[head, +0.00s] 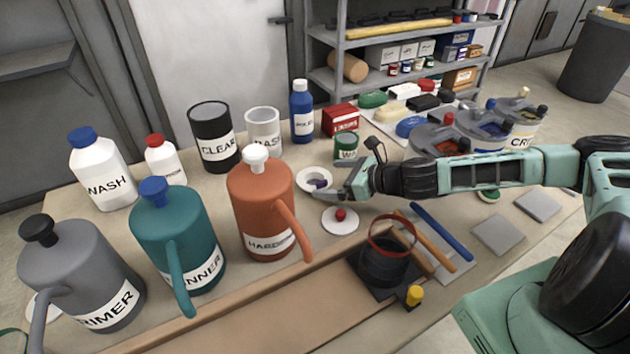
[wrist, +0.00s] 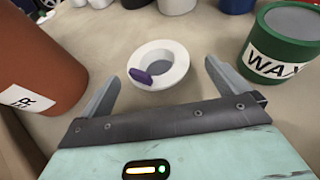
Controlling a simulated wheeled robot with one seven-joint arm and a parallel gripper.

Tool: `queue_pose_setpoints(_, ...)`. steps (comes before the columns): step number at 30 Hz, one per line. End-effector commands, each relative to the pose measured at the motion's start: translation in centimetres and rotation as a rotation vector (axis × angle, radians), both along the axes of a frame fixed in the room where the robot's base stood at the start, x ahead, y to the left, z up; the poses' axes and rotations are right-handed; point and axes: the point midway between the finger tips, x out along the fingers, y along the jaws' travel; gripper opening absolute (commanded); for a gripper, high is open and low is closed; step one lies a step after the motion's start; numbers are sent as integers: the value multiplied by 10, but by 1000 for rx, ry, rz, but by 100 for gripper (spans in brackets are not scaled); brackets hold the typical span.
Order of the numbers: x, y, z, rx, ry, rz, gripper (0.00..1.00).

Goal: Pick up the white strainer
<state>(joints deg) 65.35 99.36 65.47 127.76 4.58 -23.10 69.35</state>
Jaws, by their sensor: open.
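The white strainer (head: 308,180) is a small round piece with a wide rim, standing on the workbench behind the orange can's spout. In the wrist view the white strainer (wrist: 158,58) lies just beyond and between my fingertips, with a purple piece (wrist: 150,77) on its near rim. My gripper (head: 335,194) reaches in from the right, low over the bench, close to the strainer.
An orange can (head: 262,205) stands left of the strainer, and a green wax tin (wrist: 285,45) to its right. A white disc with a red knob (head: 340,219) lies in front. Bottles and a black tin (head: 213,135) stand behind. Bare bench surrounds the strainer closely.

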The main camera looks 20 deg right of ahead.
Motion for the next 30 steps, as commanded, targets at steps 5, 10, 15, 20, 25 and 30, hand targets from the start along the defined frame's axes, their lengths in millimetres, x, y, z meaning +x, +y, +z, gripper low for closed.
queue_pose_setpoints(5, 12, 19, -9, 1, 1, 3, 100)
queue_pose_setpoints(10, 26, 33, -18, 1, 1, 2, 100)
queue_pose_setpoints(15, 30, 36, -20, -1, -1, 0, 100)
queue_pose_setpoints(20, 29, 36, -20, 0, 0, 1, 94)
queue_pose_setpoints(25, 29, 36, -20, 0, 0, 1, 60)
queue_pose_setpoints(30, 29, 36, -20, 0, 0, 1, 60)
